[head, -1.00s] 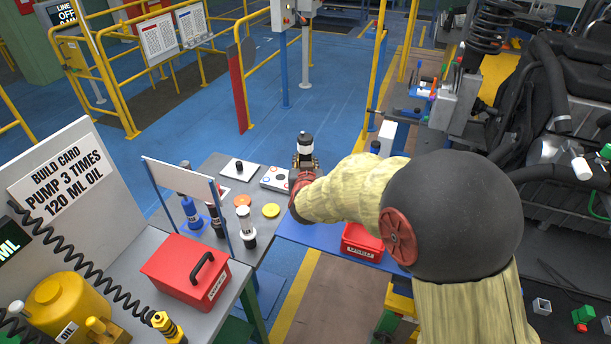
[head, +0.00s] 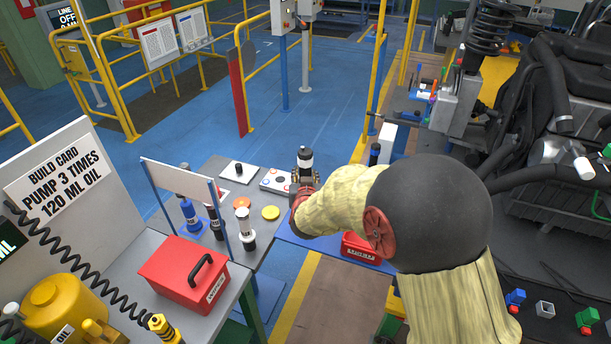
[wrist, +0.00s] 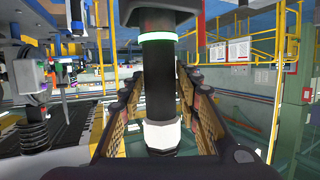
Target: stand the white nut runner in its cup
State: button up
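A black nut runner with a white band (head: 305,160) is upright in my gripper (head: 304,181), left of my forearm. In the wrist view the nut runner (wrist: 161,95) stands between the fingers of my gripper (wrist: 163,105), which close on its dark body; a white band and a glowing green-white ring show. A short dark cup-like piece (head: 239,168) is on a white square plate on the grey table (head: 215,168), left of the held tool. I cannot tell for certain that it is the tool's cup. Its inside is too small to see.
A blue tool (head: 190,213), a dark tool (head: 216,222) and a white-and-black cylinder (head: 244,225) stand on the table's near part. A yellow disc (head: 270,213) and a white panel with round marks (head: 275,180) lie nearby. A red toolbox (head: 183,268) is in front.

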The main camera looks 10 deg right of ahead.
jog(key=shift+o, duration=1.3)
jog(key=shift+r, duration=0.1)
jog(key=shift+r, duration=0.2)
jog(key=s+a+r+n+g+y+p, duration=0.1)
jog(key=s+a+r+y, duration=0.1)
jog(key=s+r, duration=0.35)
jog(key=s+a+r+n+g+y+p, duration=0.1)
jog(key=s+a+r, duration=0.15)
jog(key=s, duration=0.65)
jog(key=s+a+r+g+y, duration=0.2)
jog(key=s+r, duration=0.2)
jog(key=s, duration=0.3)
jog(key=s+d+g+h, duration=0.1)
jog(key=s+d+g, duration=0.1)
jog(key=s, duration=0.7)
jog(key=s+d+r+g, duration=0.1)
jog(key=s+d, duration=0.3)
jog(key=s, duration=0.6)
jog(key=shift+d+n+g+h, duration=0.3)
jog(key=shift+g+h, duration=0.1)
jog(key=shift+g, duration=0.2)
